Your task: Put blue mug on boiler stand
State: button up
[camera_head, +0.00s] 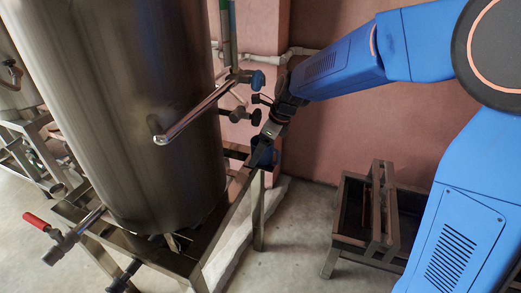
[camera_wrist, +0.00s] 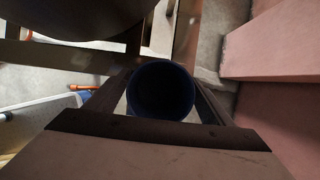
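The blue mug (camera_head: 267,154) is at the far right corner of the boiler stand, partly hidden by my gripper (camera_head: 262,150). In the wrist view the mug (camera_wrist: 160,90) shows from above, with its dark round opening between the two fingers. The fingers lie close against both sides of it, so my gripper looks shut on it. The boiler stand (camera_head: 228,222) is a metal frame under the large steel boiler (camera_head: 130,110). I cannot tell whether the mug's base touches the frame.
A pink wall (camera_head: 400,125) stands behind. A low metal frame (camera_head: 346,240) is on the floor at the right. The floor between is clear.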

jog(key=shift+d+r, duration=0.15)
jog(key=shift+r, duration=0.35)
jog(key=s+d, duration=0.4)
jog(key=d, duration=0.7)
jog(key=s+d+r+n+t+h, duration=0.1)
jog(key=s+d+n, duration=0.5)
jog(key=s, duration=0.3)
jog(key=s+d+r+n+t+h, duration=0.1)
jog(key=s+d+r+n, duration=0.1)
jog(key=s+d+n, duration=0.4)
jog(key=s+d+r+n+t+h, duration=0.1)
jog(key=s+d+r+n+h, duration=0.1)
jog(key=s+d+n, duration=0.4)
jog(key=s+n, duration=0.4)
jog(key=s, duration=0.1)
jog(key=shift+s+d, duration=0.3)
jog(key=shift+s, duration=0.1)
